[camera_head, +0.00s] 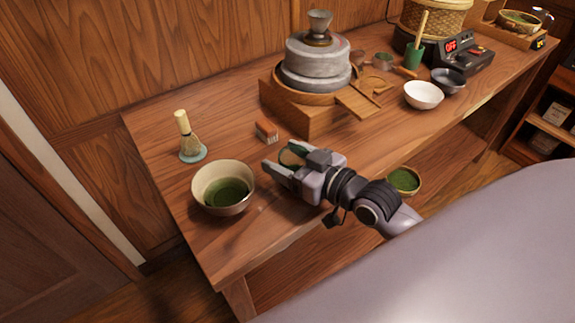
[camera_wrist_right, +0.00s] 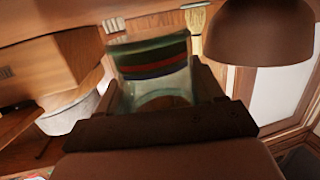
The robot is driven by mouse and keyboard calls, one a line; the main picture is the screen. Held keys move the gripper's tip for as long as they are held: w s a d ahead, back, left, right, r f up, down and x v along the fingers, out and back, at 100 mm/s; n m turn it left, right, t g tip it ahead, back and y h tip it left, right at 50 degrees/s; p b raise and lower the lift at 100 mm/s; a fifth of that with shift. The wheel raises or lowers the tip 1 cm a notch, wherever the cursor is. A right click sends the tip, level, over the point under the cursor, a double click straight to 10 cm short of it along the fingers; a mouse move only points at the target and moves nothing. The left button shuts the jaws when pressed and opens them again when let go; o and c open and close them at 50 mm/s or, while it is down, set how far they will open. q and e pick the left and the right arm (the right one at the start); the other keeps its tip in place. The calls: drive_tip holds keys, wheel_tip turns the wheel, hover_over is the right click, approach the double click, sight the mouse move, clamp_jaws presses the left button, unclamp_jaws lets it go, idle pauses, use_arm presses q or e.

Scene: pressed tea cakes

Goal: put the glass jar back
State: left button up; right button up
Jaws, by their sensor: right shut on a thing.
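My right gripper (camera_head: 286,161) is over the front left part of the wooden counter, between the large tea bowl and the stone mill. It is shut on the glass jar (camera_head: 292,158), which is mostly hidden by the fingers in the head view. In the right wrist view the jar (camera_wrist_right: 150,60) is greenish clear glass with dark, red and blue bands, held between the fingers. I cannot tell whether its base touches the counter. My left gripper is not in view.
A pale bowl of green tea (camera_head: 225,188) stands left of the gripper. A whisk (camera_head: 187,138) on a stand and a small red-and-white block (camera_head: 266,131) are behind. The stone mill (camera_head: 318,62) on its wooden base is behind right. A white bowl (camera_head: 423,94) stands farther right.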

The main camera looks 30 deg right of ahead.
drive_tip(key=shift+f, duration=0.8)
drive_tip(key=shift+f, duration=0.2)
drive_tip(key=o, duration=1.1)
drive_tip(key=shift+r, duration=0.1)
drive_tip(key=shift+s+r, duration=0.1)
drive_tip(key=v, duration=1.1)
drive_tip(key=shift+s+d+b, duration=0.2)
drive_tip(key=shift+s+b, duration=0.15)
